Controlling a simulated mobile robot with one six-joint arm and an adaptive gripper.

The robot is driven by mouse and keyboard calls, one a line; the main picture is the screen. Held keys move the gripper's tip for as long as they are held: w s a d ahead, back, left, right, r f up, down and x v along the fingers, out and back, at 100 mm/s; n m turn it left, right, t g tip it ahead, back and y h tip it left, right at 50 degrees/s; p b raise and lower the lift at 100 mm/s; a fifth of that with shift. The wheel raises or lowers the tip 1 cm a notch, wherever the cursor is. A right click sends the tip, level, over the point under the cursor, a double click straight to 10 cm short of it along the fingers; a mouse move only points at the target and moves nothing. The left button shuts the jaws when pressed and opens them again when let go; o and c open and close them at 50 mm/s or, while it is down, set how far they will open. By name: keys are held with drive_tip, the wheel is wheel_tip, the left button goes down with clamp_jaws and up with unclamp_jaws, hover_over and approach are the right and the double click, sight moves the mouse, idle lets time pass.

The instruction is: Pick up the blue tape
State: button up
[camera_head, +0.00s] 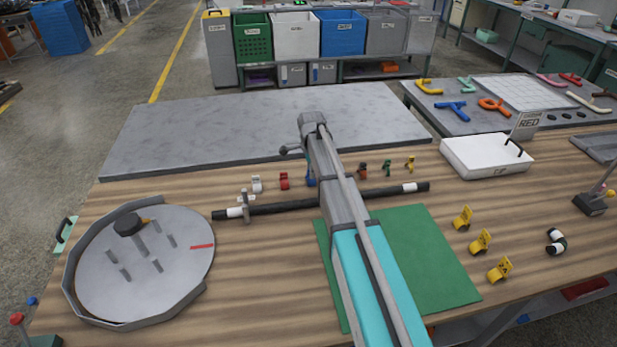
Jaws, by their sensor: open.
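A small blue piece (310,180), which may be the blue tape, shows at the left edge of my arm. It stands in a row of small coloured pieces on the wooden table, right of the red one (284,181), and my arm partly covers it. My arm reaches from the bottom edge over the table, its far end above the grey slab's near edge. My gripper cannot be made out; the arm seems to hide it. A small dark part sticks out left of the arm near its far end.
A black hose (285,207) lies across the table behind the green mat (435,255). A round grey plate with pegs (150,285) stands left. Yellow pieces (480,241) and a white box (487,157) are right. Bare wood lies between plate and mat.

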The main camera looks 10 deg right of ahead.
clamp_jaws()
drive_tip(key=shift+r, duration=0.1)
idle(0.5)
wheel_tip(320, 180, up, 3)
drive_tip(key=p, duration=0.3)
drive_tip(key=shift+f, duration=0.2)
drive_tip(key=s+d+r+p, duration=0.7)
drive_tip(key=s+r+p, duration=0.3)
drive_tip(key=s, duration=0.2)
drive_tip(key=shift+r, duration=0.1)
idle(1.0)
